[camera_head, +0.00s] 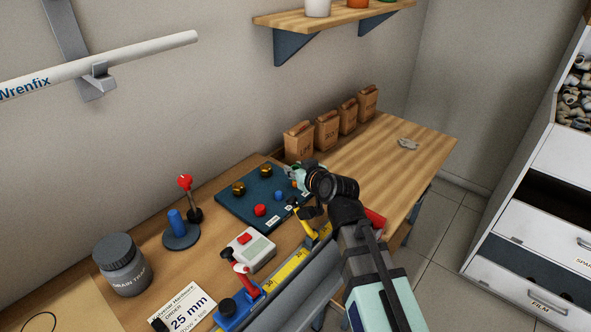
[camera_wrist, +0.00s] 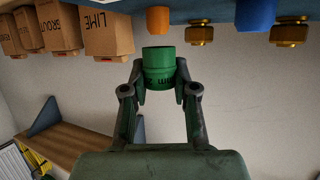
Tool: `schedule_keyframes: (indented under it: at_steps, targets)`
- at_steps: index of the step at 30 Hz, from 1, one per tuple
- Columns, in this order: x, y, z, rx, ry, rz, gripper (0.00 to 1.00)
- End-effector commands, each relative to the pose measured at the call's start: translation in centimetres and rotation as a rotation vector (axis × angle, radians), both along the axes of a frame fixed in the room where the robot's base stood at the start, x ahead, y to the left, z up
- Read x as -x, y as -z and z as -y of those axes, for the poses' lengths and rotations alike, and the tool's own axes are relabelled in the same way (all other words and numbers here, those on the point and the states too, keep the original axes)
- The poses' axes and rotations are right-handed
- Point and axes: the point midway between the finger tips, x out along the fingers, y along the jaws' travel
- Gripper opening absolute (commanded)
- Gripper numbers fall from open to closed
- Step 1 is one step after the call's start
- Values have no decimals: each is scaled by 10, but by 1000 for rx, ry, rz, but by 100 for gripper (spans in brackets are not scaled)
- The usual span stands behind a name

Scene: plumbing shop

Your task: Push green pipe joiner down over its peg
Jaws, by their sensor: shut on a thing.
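The green pipe joiner (camera_wrist: 160,68) is a short ribbed cylinder with lettering, held between the two fingertips of my gripper (camera_wrist: 159,80). In the wrist view its open end faces an orange peg (camera_wrist: 158,20), with a narrow visible gap between them. The dark blue peg board (camera_head: 243,206) lies on the bench in the head view. My gripper is over the board's far right part there and mostly hides the joiner; only a bit of green (camera_head: 295,168) shows. The orange peg or piece also shows beside it (camera_head: 294,184). I cannot tell which peg belongs to the joiner.
The board also bears brass pieces (camera_head: 238,188), a red one (camera_head: 260,210) and a blue one (camera_head: 279,196). Several paper bags (camera_head: 299,141) stand behind, by the wall. A grey device (camera_head: 250,250) and yellow ruler (camera_head: 290,267) lie in front. The bench's right end is mostly clear.

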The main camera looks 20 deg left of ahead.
Motion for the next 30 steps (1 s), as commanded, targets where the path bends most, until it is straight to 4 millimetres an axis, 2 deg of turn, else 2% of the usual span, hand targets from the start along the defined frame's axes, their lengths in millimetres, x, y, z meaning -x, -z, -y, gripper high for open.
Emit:
schedule_keyframes:
  at_steps: [26,27,29,30]
  targets:
    - [0,23,0,0,0,0,14]
    - [0,22,0,0,0,0,35]
    - [0,21,0,0,0,0,56]
    - [0,21,0,0,0,0,57]
